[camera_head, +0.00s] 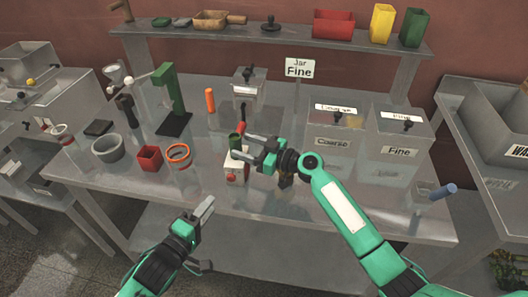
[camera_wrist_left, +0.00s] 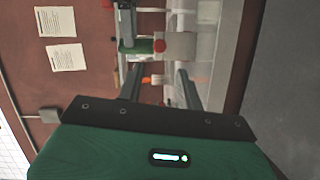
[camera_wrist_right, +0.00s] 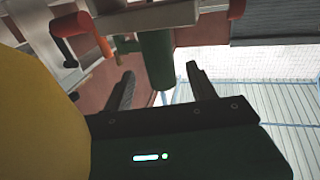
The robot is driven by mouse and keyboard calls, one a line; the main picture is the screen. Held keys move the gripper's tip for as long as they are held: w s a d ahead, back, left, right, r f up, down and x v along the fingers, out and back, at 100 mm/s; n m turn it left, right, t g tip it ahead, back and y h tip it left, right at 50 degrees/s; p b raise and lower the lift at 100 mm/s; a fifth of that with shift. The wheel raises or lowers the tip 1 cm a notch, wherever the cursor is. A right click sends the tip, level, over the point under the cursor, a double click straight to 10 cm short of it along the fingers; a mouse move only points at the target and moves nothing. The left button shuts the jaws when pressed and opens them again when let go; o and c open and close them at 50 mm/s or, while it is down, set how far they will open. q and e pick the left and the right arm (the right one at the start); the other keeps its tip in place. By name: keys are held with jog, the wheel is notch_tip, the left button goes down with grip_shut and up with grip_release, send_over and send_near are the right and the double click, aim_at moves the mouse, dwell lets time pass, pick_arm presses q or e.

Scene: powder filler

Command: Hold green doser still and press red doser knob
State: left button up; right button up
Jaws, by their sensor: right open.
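The green doser (camera_head: 236,141) is a green cylinder above a white box (camera_head: 236,163) on the table. A red round knob (camera_head: 231,177) shows on the box's front; in the left wrist view a red round end (camera_wrist_left: 160,46) shows beside the green cylinder (camera_wrist_left: 135,46). My right gripper (camera_head: 240,146) is open at the doser. In the right wrist view the green cylinder (camera_wrist_right: 156,62) shows between its spread fingers, with gaps. My left gripper (camera_head: 208,203) is open and empty, in front of and below the white box. Its fingers (camera_wrist_left: 157,78) are apart.
A green stand (camera_head: 174,100), a red cup (camera_head: 149,158), an orange-rimmed jar (camera_head: 178,155) and a grey bowl (camera_head: 108,149) stand to the left. Coarse (camera_head: 338,141) and Fine (camera_head: 400,140) bins stand to the right. A shelf (camera_head: 270,39) spans the back.

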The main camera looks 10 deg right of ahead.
aim_at(236, 143)
jog(key=shift+x, duration=1.8)
pick_arm(q)
jog(key=shift+c, duration=0.3)
pick_arm(e)
jog(key=c, duration=1.2)
pick_arm(q)
grip_shut()
pick_arm(e)
jog(key=shift+o, duration=0.2)
